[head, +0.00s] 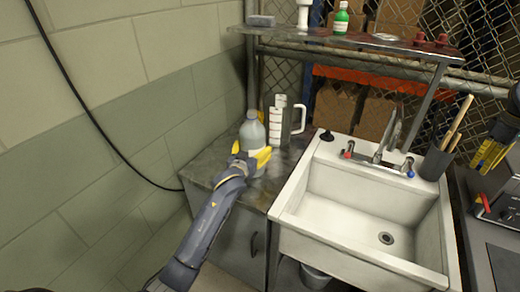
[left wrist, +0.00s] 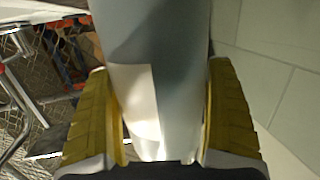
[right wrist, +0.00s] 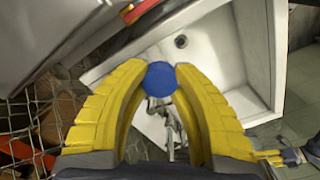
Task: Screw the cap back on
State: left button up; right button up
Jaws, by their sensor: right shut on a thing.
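A grey-white bottle (head: 252,132) stands upright on the metal counter in the left back corner. My left gripper (head: 250,159) is low around the bottle, one yellow finger on each side. The left wrist view shows the bottle body (left wrist: 180,75) filling the gap between the fingers; I cannot tell whether they press on it. My right gripper (right wrist: 160,72) is shut on a round blue cap (right wrist: 161,79) at its fingertips. In the head view this gripper (head: 488,158) is at the far right edge, well away from the bottle, and the cap cannot be made out there.
A white sink (head: 300,195) with a faucet (head: 390,138) lies between the grippers. White containers (head: 277,122) stand just behind the bottle. A dark cup of tools (head: 435,163) stands right of the sink. A shelf (head: 370,45) hangs above, and a block wall is at left.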

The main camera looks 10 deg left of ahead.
aim_at(252, 112)
pick_arm(q)
jog(key=c, duration=1.1)
jog(key=shift+r, duration=0.2)
jog(key=shift+c, duration=0.3)
jog(key=shift+r, duration=0.1)
notch_tip(252, 112, up, 20)
jog(key=shift+f, duration=0.1)
